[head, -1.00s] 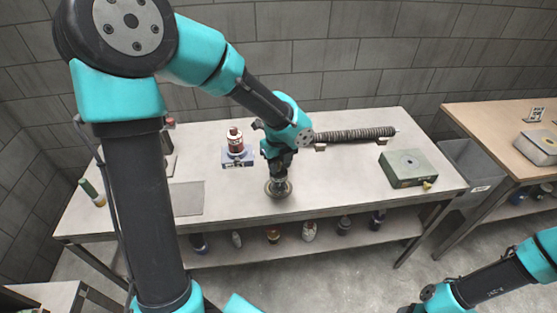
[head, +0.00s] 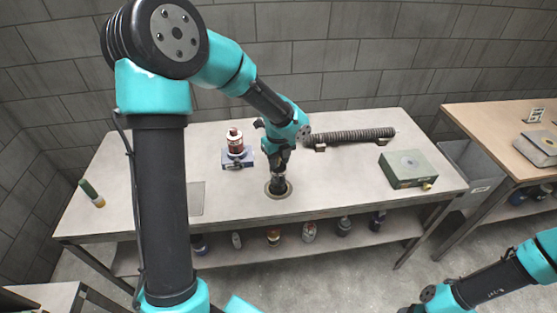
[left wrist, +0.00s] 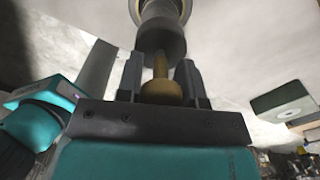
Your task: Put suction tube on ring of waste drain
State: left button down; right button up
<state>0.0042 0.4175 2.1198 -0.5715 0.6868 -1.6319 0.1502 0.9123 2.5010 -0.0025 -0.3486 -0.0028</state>
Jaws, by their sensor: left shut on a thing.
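My left gripper (head: 279,168) is shut on a dark tube piece with a brass-coloured part, which seems to be the suction tube (head: 276,184). In the left wrist view the brass part (left wrist: 161,90) sits between the two fingers, and the grey-black tube body (left wrist: 162,40) extends beyond it. The waste drain ring (head: 278,193) lies on the table around the tube's lower end in the head view. It also shows in the left wrist view (left wrist: 136,10) at the far end of the tube. I cannot tell whether the tube is fully seated. My right gripper is out of view.
A ribbed hose (head: 350,136) lies on supports at the back of the table (head: 330,180). A green box (head: 407,168) stands at the right. A red-and-white bottle (head: 235,141) stands on a blue-sided block (head: 237,159). A green bottle (head: 91,192) lies at the left.

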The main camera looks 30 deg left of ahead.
pick_arm(q)
jog(key=shift+f, duration=0.3)
jog(key=c, duration=0.8)
grip_release()
jog(key=shift+o, duration=0.2)
notch_tip(320, 180, up, 12)
jog(key=shift+r, duration=0.15)
